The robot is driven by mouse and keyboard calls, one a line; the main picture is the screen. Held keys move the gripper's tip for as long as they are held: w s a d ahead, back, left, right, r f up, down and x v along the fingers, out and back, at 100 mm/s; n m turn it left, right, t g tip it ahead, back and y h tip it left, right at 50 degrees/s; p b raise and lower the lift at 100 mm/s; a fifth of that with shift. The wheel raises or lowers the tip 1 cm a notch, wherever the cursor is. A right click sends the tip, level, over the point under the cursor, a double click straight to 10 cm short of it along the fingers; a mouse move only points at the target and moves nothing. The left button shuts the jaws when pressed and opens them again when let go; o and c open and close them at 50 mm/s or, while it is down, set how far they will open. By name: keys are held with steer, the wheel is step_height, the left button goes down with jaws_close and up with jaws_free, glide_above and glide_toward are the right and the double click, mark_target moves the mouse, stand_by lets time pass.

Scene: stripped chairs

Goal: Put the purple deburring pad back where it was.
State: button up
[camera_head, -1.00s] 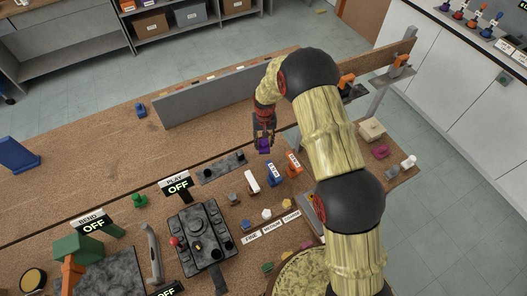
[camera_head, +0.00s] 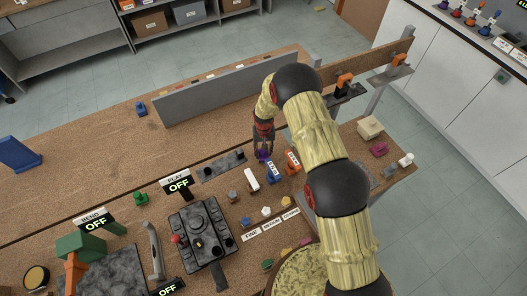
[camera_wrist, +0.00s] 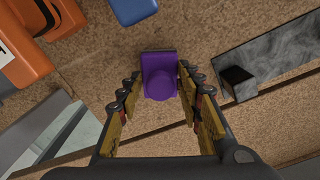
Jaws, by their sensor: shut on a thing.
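The purple deburring pad (camera_wrist: 160,76) is between the two fingers of my gripper (camera_wrist: 159,92) in the wrist view, and my gripper is shut on it. In the head view my gripper (camera_head: 263,142) points down over the workbench, behind the row of a white, a blue and an orange block. The pad (camera_head: 262,156) shows only as a small purple patch below the fingertips. I cannot tell whether its underside touches the bench.
The white block (camera_head: 251,181), the blue block (camera_head: 272,178) and the orange block (camera_head: 294,168) stand close in front of my gripper. A dark grey plate (camera_head: 222,166) lies to the left. A long grey panel (camera_head: 222,92) stands behind. Fine, medium and coarse labels (camera_head: 271,225) lie nearer.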

steer(key=shift+f, duration=0.2)
steer(key=o, duration=1.1)
steer(key=shift+r, duration=0.1)
steer(key=shift+r, duration=0.1)
